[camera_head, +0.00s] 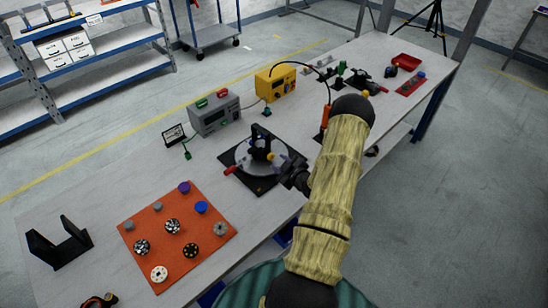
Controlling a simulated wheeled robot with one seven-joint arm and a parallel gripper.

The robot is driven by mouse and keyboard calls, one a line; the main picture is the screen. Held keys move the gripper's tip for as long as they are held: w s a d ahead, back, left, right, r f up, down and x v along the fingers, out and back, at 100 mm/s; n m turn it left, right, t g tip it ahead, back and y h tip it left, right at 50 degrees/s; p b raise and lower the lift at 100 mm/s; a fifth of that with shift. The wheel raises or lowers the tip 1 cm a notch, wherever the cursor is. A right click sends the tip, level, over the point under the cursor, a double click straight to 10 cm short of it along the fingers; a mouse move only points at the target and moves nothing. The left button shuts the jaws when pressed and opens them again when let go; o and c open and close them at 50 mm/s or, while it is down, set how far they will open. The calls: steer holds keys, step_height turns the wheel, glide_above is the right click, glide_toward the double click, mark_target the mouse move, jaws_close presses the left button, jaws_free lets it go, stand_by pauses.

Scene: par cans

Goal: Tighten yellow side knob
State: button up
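A black fixture with an upright yoke (260,142) stands on a round grey plate (246,166) on a black square mat (262,187). A small yellow spot, perhaps the yellow side knob (271,157), shows at the fixture's right side. A red handle (230,170) sticks out at the left of the plate. My dark gripper (288,172) is just right of the fixture, at the plate's right edge. My arm comes from the lower right. The fingers are too small and dark to tell whether they are open or touch the knob.
An orange mat (140,236) with several round knobs lies on the table at front left, beside a black bracket (58,250). A grey instrument (214,114) and a yellow box (276,84) stand behind the fixture. A red tray (406,62) is at the far end.

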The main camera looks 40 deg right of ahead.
mark_target(272, 157)
steer(key=x, duration=0.5)
steer(key=shift+w+a+r+p, duration=0.1)
steer(key=shift+a+p, duration=0.15)
steer(key=shift+p, duration=0.15)
steer(key=shift+d, duration=0.45)
steer(key=c, duration=0.7)
